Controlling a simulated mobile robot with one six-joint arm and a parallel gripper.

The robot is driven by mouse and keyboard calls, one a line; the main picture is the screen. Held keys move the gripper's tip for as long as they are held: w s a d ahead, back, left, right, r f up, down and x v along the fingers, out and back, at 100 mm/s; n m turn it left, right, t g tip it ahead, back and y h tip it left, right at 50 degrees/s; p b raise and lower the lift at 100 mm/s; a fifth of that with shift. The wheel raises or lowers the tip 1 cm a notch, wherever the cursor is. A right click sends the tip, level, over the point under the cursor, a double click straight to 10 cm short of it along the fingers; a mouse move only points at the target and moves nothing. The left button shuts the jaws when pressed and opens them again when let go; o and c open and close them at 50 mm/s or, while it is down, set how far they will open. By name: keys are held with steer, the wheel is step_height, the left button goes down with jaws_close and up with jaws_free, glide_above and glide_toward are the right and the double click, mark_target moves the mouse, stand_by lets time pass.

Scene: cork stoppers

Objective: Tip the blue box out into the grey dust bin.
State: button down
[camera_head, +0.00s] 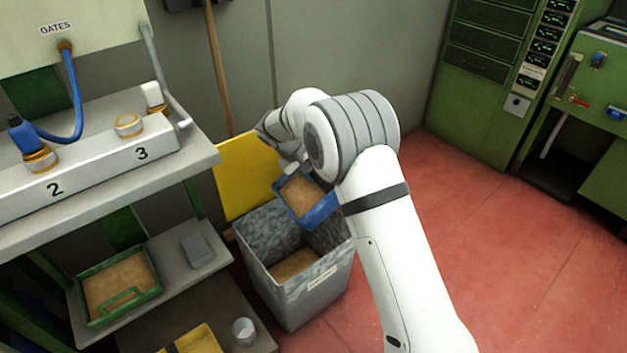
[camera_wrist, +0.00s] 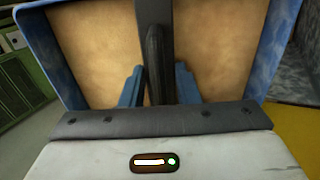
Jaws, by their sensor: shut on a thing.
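The blue box (camera_head: 322,212) holds a layer of brown cork dust (camera_head: 301,194) and hangs above the grey dust bin (camera_head: 312,295), over its back right part. The box looks tilted in the head view. The bin is open at the top, with brown dust (camera_head: 294,264) inside and a label on its front. In the wrist view, my gripper (camera_wrist: 158,86) is shut on the dark handle across the blue box (camera_wrist: 57,50); brown dust fills the view behind it. In the head view my arm hides the fingers and part of the box.
A yellow panel (camera_head: 245,175) stands behind the bin. To the left, a shelf carries a green tray of brown dust (camera_head: 118,285) and a grey block (camera_head: 197,250). A small metal cup (camera_head: 244,331) stands low beside the bin. Red floor (camera_head: 490,240) is clear at right.

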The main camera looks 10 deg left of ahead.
steer(key=shift+s+a+b, duration=0.15)
steer(key=shift+a+b, duration=0.1)
steer(key=shift+b, duration=0.15)
steer(key=shift+s+a+f+t+h+b, duration=0.25)
steer(key=shift+s+a+t+h+b, duration=0.7)
steer(key=shift+b, duration=0.7)
steer(key=shift+s+a+f+t+h+b, duration=0.2)
steer(key=shift+s+a+t+h+b, duration=0.55)
steer(key=shift+a+t+h+b, duration=0.65)
steer(key=shift+s+a+f+t+h+b, duration=0.25)
steer(key=shift+s+a+t+h+b, duration=0.4)
steer(key=shift+b, duration=1.2)
steer(key=shift+s+d+h, duration=0.2)
steer(key=shift+s+h, duration=0.05)
steer(key=shift+h, duration=0.05)
